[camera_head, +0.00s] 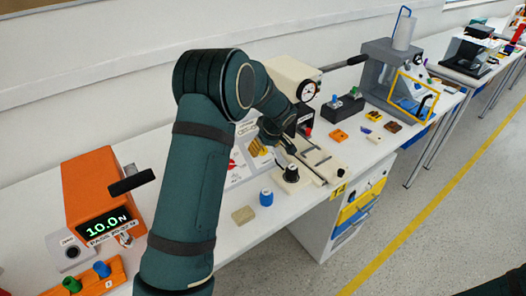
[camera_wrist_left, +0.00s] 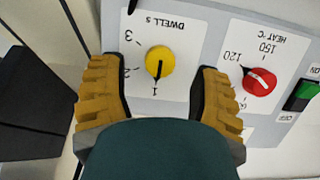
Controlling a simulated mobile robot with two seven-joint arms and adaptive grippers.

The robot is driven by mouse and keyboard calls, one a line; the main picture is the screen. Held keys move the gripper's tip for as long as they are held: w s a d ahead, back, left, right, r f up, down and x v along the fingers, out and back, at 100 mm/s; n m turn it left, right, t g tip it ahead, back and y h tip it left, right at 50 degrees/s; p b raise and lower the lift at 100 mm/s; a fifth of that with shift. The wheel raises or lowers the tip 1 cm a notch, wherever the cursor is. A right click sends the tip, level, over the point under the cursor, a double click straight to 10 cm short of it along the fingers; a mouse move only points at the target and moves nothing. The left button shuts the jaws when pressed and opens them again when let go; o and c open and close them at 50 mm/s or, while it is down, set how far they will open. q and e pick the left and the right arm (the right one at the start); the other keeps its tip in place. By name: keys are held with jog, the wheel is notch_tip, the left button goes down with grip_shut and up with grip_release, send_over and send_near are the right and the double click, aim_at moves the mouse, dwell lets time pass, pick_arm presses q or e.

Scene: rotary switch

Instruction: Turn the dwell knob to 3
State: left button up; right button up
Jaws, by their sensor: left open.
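The yellow dwell knob (camera_wrist_left: 160,61) sits on a white panel (camera_wrist_left: 185,28) marked DWELL S, with 1, 2 and 3 around it; the lettering is upside down in the left wrist view. Its black pointer mark is directed at 1. My left gripper (camera_wrist_left: 155,66) is open, with one ochre finger on each side of the knob and gaps between. In the head view, the left gripper (camera_head: 259,149) is over the panel beside the press, and the dwell knob cannot be made out there. My right gripper is not in view.
A red heat knob (camera_wrist_left: 259,82) is just right of the right finger in the wrist view, with a green switch (camera_wrist_left: 302,96) beyond. In the head view, a blue-capped weight (camera_head: 266,197), tan block (camera_head: 243,215) and orange force meter (camera_head: 92,190) stand on the bench.

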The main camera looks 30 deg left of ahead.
pick_arm(q)
jog(key=shift+x, duration=1.05)
grip_shut()
